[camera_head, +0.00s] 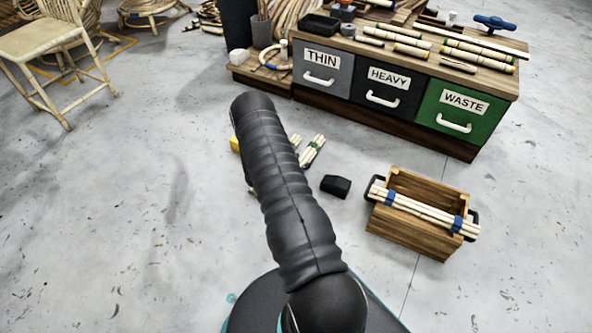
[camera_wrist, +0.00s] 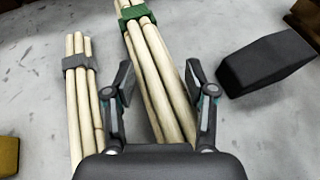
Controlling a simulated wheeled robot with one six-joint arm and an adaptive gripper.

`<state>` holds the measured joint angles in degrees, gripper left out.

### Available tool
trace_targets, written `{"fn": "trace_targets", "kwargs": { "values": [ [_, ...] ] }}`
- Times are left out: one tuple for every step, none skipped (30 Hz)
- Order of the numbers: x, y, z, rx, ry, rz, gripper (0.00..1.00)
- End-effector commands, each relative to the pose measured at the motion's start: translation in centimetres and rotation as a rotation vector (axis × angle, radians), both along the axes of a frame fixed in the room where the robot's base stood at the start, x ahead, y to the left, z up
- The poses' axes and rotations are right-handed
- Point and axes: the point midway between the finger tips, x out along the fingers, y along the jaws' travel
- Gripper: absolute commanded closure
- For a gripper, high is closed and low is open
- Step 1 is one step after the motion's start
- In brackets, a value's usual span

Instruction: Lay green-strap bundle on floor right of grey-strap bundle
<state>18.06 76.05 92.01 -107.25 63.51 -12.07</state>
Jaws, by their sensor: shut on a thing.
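The green-strap bundle of pale rods (camera_wrist: 152,70) runs between the fingers of my gripper (camera_wrist: 160,78), which is shut on it. Its green strap (camera_wrist: 137,13) shows beyond the fingertips. The grey-strap bundle (camera_wrist: 81,95) lies on the floor to the left, apart from it and roughly parallel. The green-strap bundle looks larger than the grey one; I cannot tell whether it touches the floor. In the head view the green-strap bundle (camera_head: 313,150) shows just right of my arm. The grey-strap bundle (camera_head: 296,140) is mostly hidden there, and my gripper is hidden behind my arm.
A black block (camera_head: 335,186) lies on the floor to the right. A yellow object (camera_head: 235,145) is partly behind my arm. A wooden crate (camera_head: 412,233) bears a blue-strapped bundle (camera_head: 424,211). A bench with labelled drawers (camera_head: 388,85) stands behind.

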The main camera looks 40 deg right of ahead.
Motion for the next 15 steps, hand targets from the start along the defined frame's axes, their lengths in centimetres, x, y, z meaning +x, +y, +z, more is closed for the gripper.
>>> {"fn": "trace_targets", "kwargs": {
  "values": [
    [0.7, 0.1, -0.5, -0.001, -0.002, 0.000, 0.88],
    [1.0, 0.2, -0.6, -0.001, -0.002, 0.001, 0.88],
    [1.2, 0.3, -0.8, -0.001, -0.002, 0.001, 0.88],
    [1.4, 0.3, -0.8, 0.000, -0.001, 0.001, 0.88],
    [1.5, 0.3, -0.9, 0.000, -0.001, 0.001, 0.88],
    [1.6, 0.3, -1.0, 0.000, -0.001, 0.000, 0.88],
    [1.6, 0.4, -1.1, 0.000, -0.001, 0.000, 0.88],
    [1.6, 0.4, -1.3, 0.000, -0.001, 0.000, 0.88],
    [1.6, 0.4, -1.7, 0.001, 0.000, 0.000, 0.88],
    [1.6, 0.4, -2.0, 0.001, 0.000, 0.000, 0.88],
    [1.5, 0.4, -2.4, 0.001, 0.001, 0.000, 0.88],
    [1.5, 0.4, -3.0, 0.001, 0.001, 0.000, 0.88],
    [1.5, 0.3, -3.5, 0.001, 0.001, 0.000, 0.88],
    [1.5, 0.3, -3.9, 0.000, 0.001, 0.000, 0.88],
    [1.5, 0.4, -4.4, 0.001, 0.001, 0.000, 0.88]
  ]
}}
